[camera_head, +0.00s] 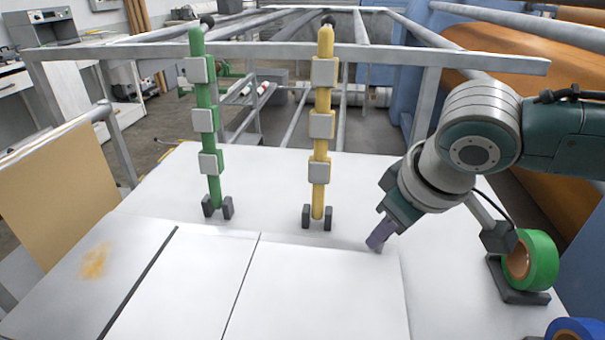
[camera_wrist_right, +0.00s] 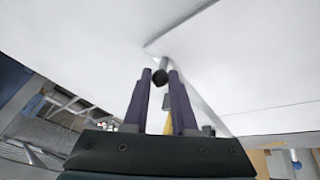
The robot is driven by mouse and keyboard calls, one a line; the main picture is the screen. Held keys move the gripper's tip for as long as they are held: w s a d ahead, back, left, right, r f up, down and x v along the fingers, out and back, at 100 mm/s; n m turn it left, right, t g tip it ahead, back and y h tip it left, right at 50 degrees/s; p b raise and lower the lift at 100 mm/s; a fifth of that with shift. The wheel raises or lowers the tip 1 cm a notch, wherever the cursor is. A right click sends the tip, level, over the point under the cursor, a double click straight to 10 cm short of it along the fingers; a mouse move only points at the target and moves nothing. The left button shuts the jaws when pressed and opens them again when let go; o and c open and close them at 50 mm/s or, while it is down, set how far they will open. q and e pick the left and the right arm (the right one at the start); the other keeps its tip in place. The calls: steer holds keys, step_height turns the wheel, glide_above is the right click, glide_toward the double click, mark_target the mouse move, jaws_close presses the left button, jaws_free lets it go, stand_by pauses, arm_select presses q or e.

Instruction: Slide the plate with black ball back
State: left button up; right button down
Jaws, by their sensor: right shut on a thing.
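A white plate (camera_head: 320,290) lies on the white table at front centre, with a thin gap along its left side. My right gripper (camera_head: 376,242) is tilted down at the plate's far right corner. In the head view the ball is hidden by the fingers. My left gripper is not in view.
A green pole (camera_head: 208,130) and a yellow pole (camera_head: 322,150) with grey blocks stand in dark brackets behind the plate. A green tape roll (camera_head: 535,258) sits at right, a blue roll (camera_head: 577,331) at the bottom right. A metal rail (camera_head: 280,52) crosses behind.

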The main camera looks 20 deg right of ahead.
steer(key=shift+s+d+p, duration=0.5)
steer(key=shift+d, duration=0.35)
steer(key=shift+s+d+p, duration=0.5)
steer(key=shift+d, duration=0.3)
steer(key=shift+s+d+p, duration=0.35)
steer(key=shift+d+p, duration=0.1)
steer(key=shift+d, duration=0.05)
steer(key=c, duration=0.6)
jaws_free()
steer(key=shift+c, duration=0.2)
steer(key=shift+r, duration=0.1)
